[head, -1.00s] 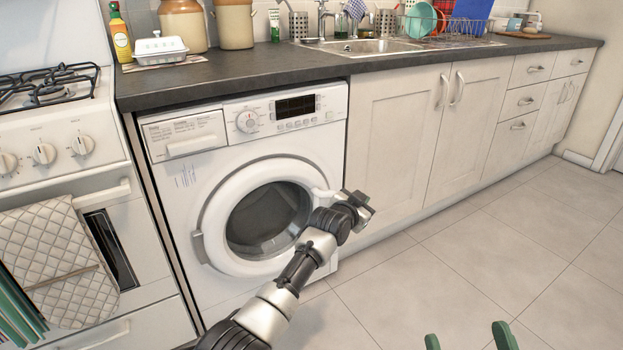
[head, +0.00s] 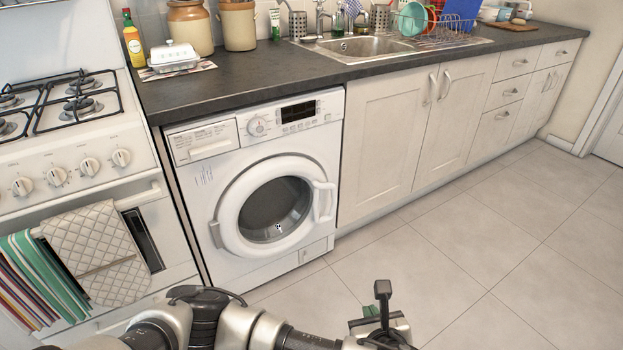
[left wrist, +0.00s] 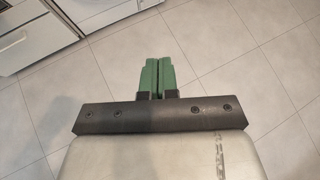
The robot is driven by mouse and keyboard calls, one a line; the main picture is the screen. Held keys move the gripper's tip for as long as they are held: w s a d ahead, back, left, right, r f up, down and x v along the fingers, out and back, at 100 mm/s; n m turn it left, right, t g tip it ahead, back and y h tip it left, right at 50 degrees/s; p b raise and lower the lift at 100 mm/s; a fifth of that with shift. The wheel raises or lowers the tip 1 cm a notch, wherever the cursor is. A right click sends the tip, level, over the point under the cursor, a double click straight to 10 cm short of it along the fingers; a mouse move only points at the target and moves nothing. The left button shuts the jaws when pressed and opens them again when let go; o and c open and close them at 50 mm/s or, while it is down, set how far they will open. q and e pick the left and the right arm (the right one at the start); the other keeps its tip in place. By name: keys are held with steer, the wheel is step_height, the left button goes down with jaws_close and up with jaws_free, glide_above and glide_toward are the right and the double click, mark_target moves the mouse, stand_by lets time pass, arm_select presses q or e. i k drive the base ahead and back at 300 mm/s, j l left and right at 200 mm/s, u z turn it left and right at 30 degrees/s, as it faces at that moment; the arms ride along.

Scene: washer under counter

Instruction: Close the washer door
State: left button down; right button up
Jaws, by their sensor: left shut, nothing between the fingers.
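The white washer (head: 315,165) stands under the dark counter, between the stove and the cupboards. Its round door (head: 228,220) looks flush with the front, with the handle (head: 325,202) on the right side of its rim. I cannot tell from here whether it is latched. My left gripper (head: 370,310) is low in front of the washer, over the floor and apart from the door. In the left wrist view its green fingers (left wrist: 158,75) are together with nothing between them. Part of the washer (left wrist: 25,25) shows at that view's upper left. My right gripper is out of view.
The stove (head: 75,175) with hanging towels (head: 95,250) is to the left of the washer. Closed cupboards (head: 385,150) run to the right. The tiled floor (head: 500,240) in front is clear.

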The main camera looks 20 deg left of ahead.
mark_target(225, 232)
steer(key=i+u, duration=0.4)
steer(key=i, duration=0.85)
